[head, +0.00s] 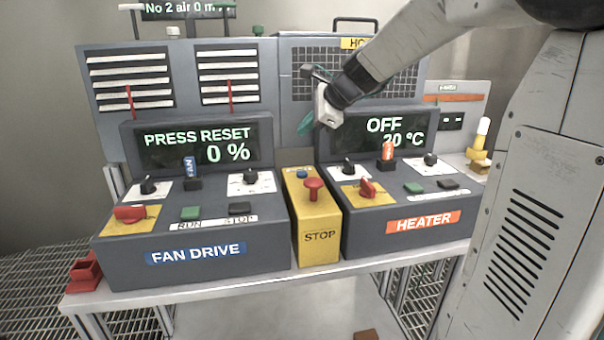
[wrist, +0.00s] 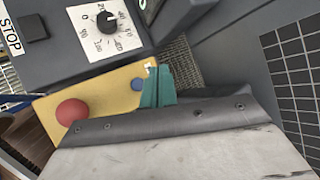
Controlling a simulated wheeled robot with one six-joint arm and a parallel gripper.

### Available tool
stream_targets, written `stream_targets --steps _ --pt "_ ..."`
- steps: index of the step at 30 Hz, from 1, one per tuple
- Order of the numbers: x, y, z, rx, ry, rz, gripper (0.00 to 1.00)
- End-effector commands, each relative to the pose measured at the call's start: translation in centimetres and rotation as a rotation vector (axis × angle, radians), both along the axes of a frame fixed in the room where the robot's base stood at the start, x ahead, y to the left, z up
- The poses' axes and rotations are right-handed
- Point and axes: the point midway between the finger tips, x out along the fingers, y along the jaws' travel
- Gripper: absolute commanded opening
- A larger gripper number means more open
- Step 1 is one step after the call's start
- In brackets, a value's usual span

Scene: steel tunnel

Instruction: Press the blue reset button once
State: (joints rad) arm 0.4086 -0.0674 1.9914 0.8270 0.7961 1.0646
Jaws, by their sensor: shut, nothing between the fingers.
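The blue reset button (head: 302,174) is a small round cap on the top of the yellow stop box (head: 319,247), behind the red mushroom knob (head: 314,188). In the wrist view the blue button (wrist: 138,84) shows just left of my gripper's teal fingers (wrist: 157,84), with the red knob (wrist: 72,111) farther left on the yellow top. In the head view my gripper (head: 304,126) hangs above the box, fingers pointing down, shut and empty. It appears apart from the button.
The fan drive console (head: 195,240) stands left of the box, its screen reading "PRESS RESET 0 %". The heater console (head: 400,222) stands right, its screen reading "OFF 20 °C". Both carry knobs and switches close to the box. A mesh panel (head: 300,88) rises behind.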

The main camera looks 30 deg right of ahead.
Motion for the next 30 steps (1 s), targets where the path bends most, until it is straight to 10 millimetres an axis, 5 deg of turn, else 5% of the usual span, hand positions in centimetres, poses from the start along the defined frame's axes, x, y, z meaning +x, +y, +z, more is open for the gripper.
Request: stream_targets --steps 18,30 --pt "0.0 0.0 -7.5 0.000 0.002 0.001 0.00" --pt "0.0 0.0 -8.6 0.000 0.001 0.001 0.00"
